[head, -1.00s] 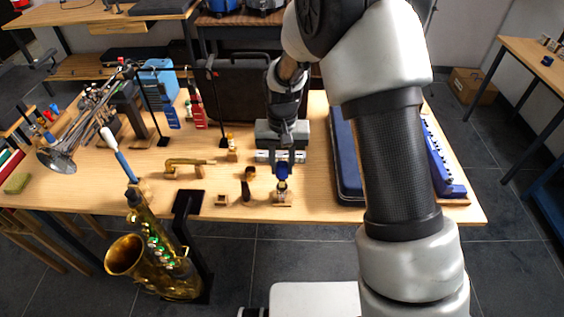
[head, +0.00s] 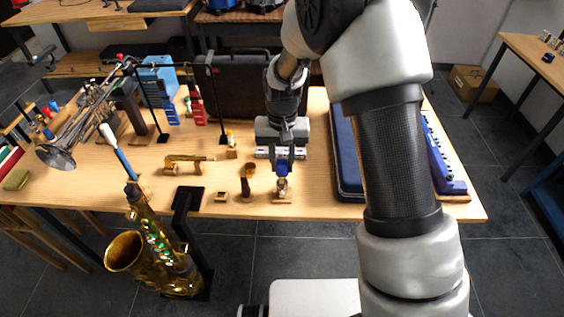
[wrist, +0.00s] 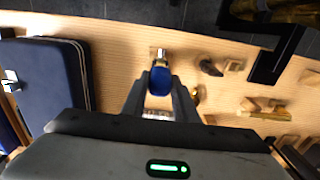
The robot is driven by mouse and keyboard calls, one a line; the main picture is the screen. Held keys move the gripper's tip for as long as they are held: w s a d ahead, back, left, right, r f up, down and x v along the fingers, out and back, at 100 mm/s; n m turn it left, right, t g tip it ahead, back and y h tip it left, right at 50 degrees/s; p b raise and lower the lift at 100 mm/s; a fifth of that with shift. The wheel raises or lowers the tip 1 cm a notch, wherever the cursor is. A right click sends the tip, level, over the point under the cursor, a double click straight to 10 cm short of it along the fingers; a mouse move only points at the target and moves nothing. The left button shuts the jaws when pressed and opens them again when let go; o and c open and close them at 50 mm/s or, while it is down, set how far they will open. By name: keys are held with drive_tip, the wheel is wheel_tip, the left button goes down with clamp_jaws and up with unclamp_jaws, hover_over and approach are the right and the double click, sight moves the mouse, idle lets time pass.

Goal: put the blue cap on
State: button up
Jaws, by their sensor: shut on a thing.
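The blue cap (head: 282,168) is between the fingers of my gripper (head: 282,165), which is shut on it. In the wrist view the blue cap (wrist: 160,82) shows between the fingertips of my gripper (wrist: 160,88). Just below the cap in the head view is a small pale and metallic piece on a wooden stand (head: 282,197) near the table's front edge. The cap is in line with this piece and looks very close to it or on it. I cannot tell whether it is fully seated. The fingers hide the cap's sides.
A dark curved piece on a stand (head: 247,186) is just left. A brass neck (head: 188,162) lies farther left. A saxophone (head: 150,250) stands in front of the table (head: 320,208). A dark blue case (head: 347,160) is close on the right.

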sight(282, 174)
drive_tip(key=shift+f, duration=0.15)
drive_tip(key=shift+f+b, duration=0.25)
drive_tip(key=shift+b, duration=0.05)
drive_tip(key=shift+f+b, duration=1.45)
drive_tip(key=shift+f, duration=0.6)
idle(1.8)
idle(0.5)
drive_tip(key=o, duration=1.1)
drive_tip(key=shift+o, duration=0.2)
drive_tip(key=shift+r, duration=0.1)
drive_tip(key=shift+c, duration=0.2)
drive_tip(key=shift+r+p, duration=1.95)
drive_tip(key=shift+r, duration=0.95)
